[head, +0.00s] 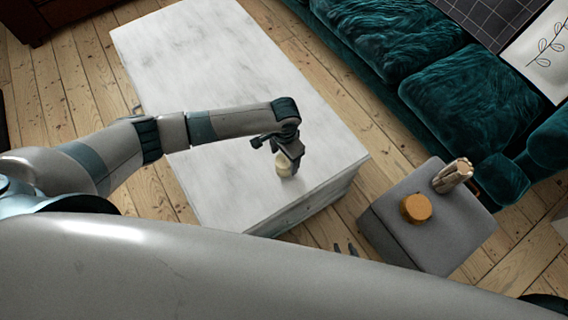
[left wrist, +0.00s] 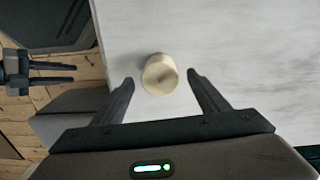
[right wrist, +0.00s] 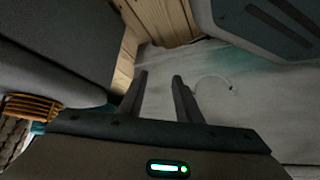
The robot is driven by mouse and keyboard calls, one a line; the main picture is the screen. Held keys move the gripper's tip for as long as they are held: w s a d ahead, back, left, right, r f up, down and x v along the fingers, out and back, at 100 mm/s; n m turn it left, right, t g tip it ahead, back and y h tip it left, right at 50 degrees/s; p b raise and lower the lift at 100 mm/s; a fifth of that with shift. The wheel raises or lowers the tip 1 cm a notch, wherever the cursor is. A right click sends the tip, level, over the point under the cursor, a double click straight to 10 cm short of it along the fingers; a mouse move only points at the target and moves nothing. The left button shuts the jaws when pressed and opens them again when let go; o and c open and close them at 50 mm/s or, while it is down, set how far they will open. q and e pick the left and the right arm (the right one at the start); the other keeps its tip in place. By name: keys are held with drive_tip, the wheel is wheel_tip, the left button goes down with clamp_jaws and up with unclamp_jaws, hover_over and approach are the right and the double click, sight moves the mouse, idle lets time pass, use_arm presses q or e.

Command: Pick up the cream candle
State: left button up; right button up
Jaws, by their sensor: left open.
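The cream candle (head: 284,168) stands near the front right end of the white marble table, partly hidden by my left gripper (head: 285,158) in the head view. In the left wrist view the candle (left wrist: 159,74) is a short pale cylinder, lying between and slightly beyond the tips of my left gripper (left wrist: 161,77). The left fingers are open, with a gap on each side of the candle. My right gripper (right wrist: 159,76) is open and empty. Its fingertips (head: 345,248) show low in the head view, beside the marble table's front end.
The white marble table (head: 190,60) is otherwise bare. A grey side table (head: 388,225) at the right holds an orange round object (head: 416,208) and a ribbed gold object (head: 453,176). A teal sofa (head: 455,95) runs along the back right. Wooden floorboards (head: 75,80) surround them.

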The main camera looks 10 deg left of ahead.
use_arm(q)
drive_tip(key=shift+f, duration=1.45)
use_arm(e)
drive_tip(key=shift+s+a+f, duration=0.1)
drive_tip(key=shift+s+a, duration=0.15)
drive_tip(key=shift+a, duration=0.1)
drive_tip(key=shift+d, duration=0.15)
use_arm(q)
drive_tip(key=c, duration=1.3)
drive_tip(key=shift+o, duration=0.2)
use_arm(e)
drive_tip(key=shift+d, duration=0.5)
use_arm(q)
drive_tip(key=shift+r, duration=0.15)
use_arm(e)
drive_tip(key=shift+s+a, duration=0.1)
drive_tip(key=shift+a, duration=0.05)
